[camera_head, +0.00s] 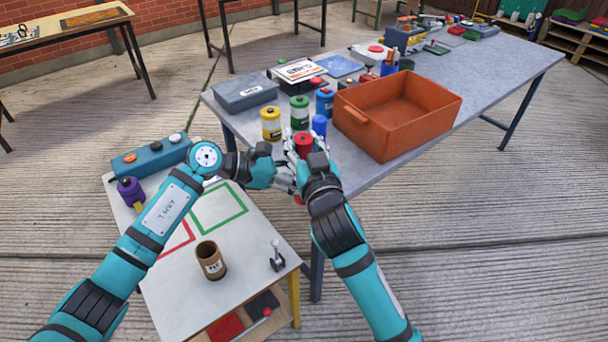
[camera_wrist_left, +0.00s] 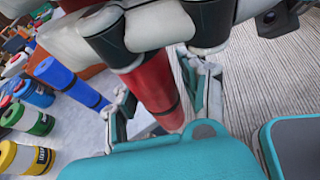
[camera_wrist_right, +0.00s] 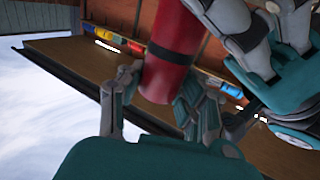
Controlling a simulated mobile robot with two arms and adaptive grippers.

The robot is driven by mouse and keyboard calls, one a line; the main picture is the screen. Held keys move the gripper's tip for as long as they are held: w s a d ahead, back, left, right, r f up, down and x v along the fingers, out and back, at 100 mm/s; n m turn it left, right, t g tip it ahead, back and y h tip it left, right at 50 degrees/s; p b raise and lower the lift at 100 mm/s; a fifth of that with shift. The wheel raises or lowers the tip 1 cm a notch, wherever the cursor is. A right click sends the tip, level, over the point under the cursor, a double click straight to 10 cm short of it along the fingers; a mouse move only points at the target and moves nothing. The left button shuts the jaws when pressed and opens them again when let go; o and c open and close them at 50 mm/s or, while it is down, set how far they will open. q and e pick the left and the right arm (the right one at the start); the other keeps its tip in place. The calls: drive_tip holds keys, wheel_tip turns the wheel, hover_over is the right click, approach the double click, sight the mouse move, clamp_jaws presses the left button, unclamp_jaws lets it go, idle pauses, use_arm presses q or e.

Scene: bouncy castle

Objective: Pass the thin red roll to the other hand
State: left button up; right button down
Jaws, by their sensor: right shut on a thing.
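The thin red roll (camera_head: 303,142) is a red cylinder with dark bands, held upright between my two hands at the table's near edge. My right gripper (camera_head: 306,160) is shut on it; in the right wrist view the roll (camera_wrist_right: 168,55) stands between its fingers (camera_wrist_right: 157,95). My left gripper (camera_head: 284,176) is open, with its fingers (camera_wrist_left: 163,95) on either side of the roll (camera_wrist_left: 152,85) in the left wrist view. Whether they touch it is unclear. The grippers hide part of the roll in the head view.
A blue roll (camera_head: 319,126), yellow can (camera_head: 271,124), green can (camera_head: 299,112) and orange crate (camera_head: 443,111) stand close by on the grey table (camera_head: 425,150). A low white table (camera_head: 250,268) with a brown cup (camera_head: 211,261) lies below my left arm.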

use_arm(q)
drive_tip(key=shift+s, duration=0.1)
drive_tip(key=c, duration=0.7)
use_arm(e)
drive_tip(key=shift+d, duration=0.1)
drive_tip(key=c, duration=0.7)
unclamp_jaws()
drive_tip(key=shift+c, duration=0.2)
